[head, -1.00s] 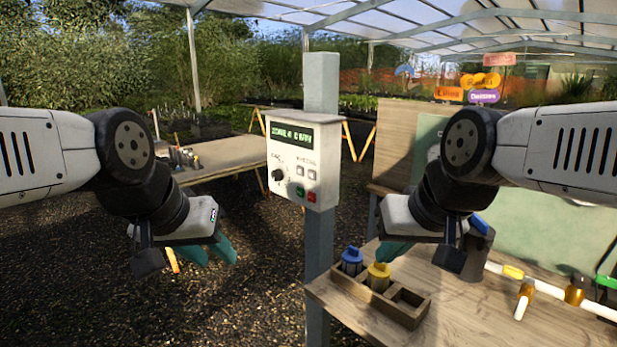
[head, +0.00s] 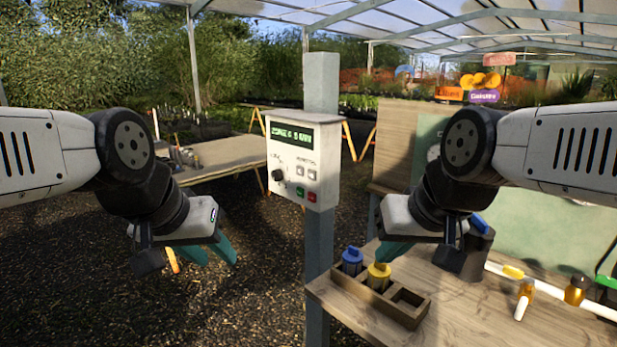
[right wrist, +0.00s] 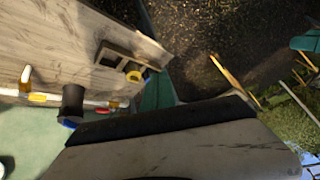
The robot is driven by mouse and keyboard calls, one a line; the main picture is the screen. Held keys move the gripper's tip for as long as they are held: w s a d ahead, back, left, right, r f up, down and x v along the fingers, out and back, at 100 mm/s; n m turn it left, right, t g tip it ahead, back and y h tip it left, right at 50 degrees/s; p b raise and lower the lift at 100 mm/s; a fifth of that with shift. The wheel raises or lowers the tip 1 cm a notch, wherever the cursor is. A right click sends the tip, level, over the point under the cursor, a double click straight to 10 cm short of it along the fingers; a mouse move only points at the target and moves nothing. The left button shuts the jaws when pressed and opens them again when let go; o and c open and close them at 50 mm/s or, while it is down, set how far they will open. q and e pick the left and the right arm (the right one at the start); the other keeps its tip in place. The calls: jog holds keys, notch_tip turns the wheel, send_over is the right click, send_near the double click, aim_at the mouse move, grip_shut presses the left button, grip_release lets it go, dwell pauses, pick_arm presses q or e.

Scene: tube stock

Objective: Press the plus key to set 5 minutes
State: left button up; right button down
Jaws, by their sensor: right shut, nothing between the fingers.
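The white control box (head: 303,160) is mounted on a grey post. Its green display (head: 292,135) shows small text that seems to end in "5 MIN", but it is blurred. Below are a black knob (head: 278,174), two small pale keys (head: 306,172), a green button (head: 299,191) and a red button (head: 312,197). I cannot read which pale key is plus. My left gripper (head: 221,262) is left of and below the box, its teal fingers apart and empty. My right gripper (head: 388,258) is shut and empty, right of and below the box; it also shows in the right wrist view (right wrist: 158,92).
The wooden table (head: 480,310) at right carries a wooden rack (head: 408,316) with a blue-capped and a yellow-capped piece, a dark cup (head: 462,262), white pipe and small bottles. The grey post (head: 318,270) stands at the table's left corner. Open gravel lies to the left.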

aim_at(312, 175)
jog(key=shift+w, duration=0.1)
dwell(0.4)
jog(key=w+a+n+g+h, duration=0.1)
jog(key=w+a+n+h, duration=0.2)
jog(key=w, duration=0.5)
jog(key=w+a+n, duration=0.2)
jog(key=w+n, duration=0.3)
jog(key=w, duration=0.4)
jog(key=w+a+n+t+h, duration=0.3)
jog(key=w+a+n, duration=0.4)
jog(key=w+a, duration=0.5)
jog(key=a, duration=0.3)
jog(key=shift+a+t, duration=0.3)
jog(key=shift+a, duration=0.05)
jog(key=shift+d+f, duration=0.1)
jog(key=w+d, duration=0.6)
jog(key=shift+d, duration=0.15)
jog(key=shift+d, duration=0.1)
